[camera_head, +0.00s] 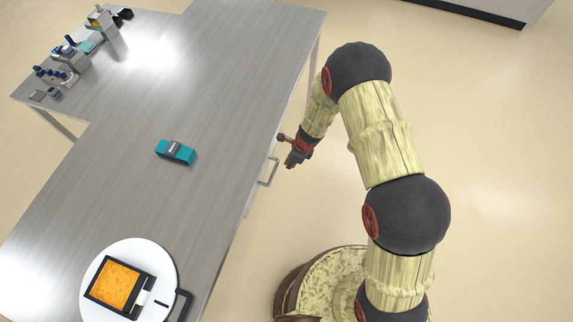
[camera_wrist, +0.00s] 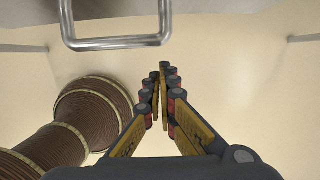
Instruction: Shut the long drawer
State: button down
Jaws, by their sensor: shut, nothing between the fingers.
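The long drawer's metal handle (camera_head: 269,172) sticks out from the side of the steel table, below its right edge. In the wrist view the handle (camera_wrist: 116,43) is a square-cornered metal loop at the top, on the drawer front (camera_wrist: 190,12). My gripper (camera_head: 290,162) is beside the table, just right of the handle, and appears apart from it. In the wrist view my gripper (camera_wrist: 159,72) has its fingers together with nothing between them. The table top hides most of the drawer, so I cannot tell how far it stands open.
The steel table (camera_head: 200,95) fills the left. On it are a teal block (camera_head: 175,151), a round white plate (camera_head: 165,265) with a black-rimmed orange tray (camera_head: 147,267), and machine parts (camera_head: 62,68) at the far left.

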jog(key=s+d+p+v, duration=0.1)
jog(key=d+p+v, duration=0.1)
jog(key=v, duration=0.8)
jog(key=shift+f, duration=0.2)
jog(key=shift+w+d, duration=0.1)
